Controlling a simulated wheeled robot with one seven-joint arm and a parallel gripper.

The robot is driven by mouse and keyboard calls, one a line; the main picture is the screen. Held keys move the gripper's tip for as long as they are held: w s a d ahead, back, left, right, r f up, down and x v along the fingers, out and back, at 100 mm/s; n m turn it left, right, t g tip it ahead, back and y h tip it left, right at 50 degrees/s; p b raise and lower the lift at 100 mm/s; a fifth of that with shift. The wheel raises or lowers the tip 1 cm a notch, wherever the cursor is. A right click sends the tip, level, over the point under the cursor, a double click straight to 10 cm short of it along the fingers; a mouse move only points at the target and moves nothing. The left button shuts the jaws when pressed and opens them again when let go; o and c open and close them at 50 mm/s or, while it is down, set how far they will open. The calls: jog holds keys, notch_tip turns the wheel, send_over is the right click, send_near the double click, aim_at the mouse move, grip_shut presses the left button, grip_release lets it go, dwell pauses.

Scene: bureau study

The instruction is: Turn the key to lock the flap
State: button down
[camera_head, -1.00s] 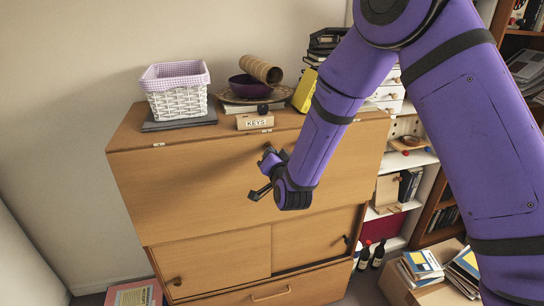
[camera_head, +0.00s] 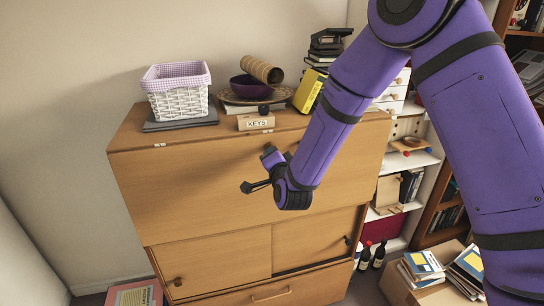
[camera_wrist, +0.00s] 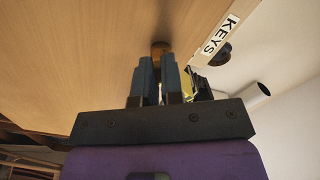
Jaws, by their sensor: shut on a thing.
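The wooden flap (camera_head: 190,185) of the bureau stands upright and looks closed in the head view; it also fills the upper left of the wrist view (camera_wrist: 70,50). My gripper (camera_head: 268,153) is at the upper middle of the flap. In the wrist view its two dark fingers (camera_wrist: 159,65) point at the flap, close together with a narrow gap. A round brown piece (camera_wrist: 160,46) shows on the flap just beyond the fingertips. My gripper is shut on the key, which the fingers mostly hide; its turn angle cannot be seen.
On the bureau top are a small box labelled KEYS (camera_head: 256,122), a white basket (camera_head: 180,102), a purple bowl (camera_head: 249,87) and a yellow thing (camera_head: 308,91). Sliding doors (camera_head: 222,262) lie below the flap. Shelves (camera_head: 411,160) stand at the right.

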jog(key=m, duration=0.3)
jog(key=shift+r, duration=0.1)
jog(key=m, duration=0.3)
jog(key=c, duration=1.3)
grip_release()
jog(key=shift+o, duration=0.6)
jog(key=o, duration=0.5)
jog(key=shift+c, duration=0.2)
jog(key=v, duration=0.8)
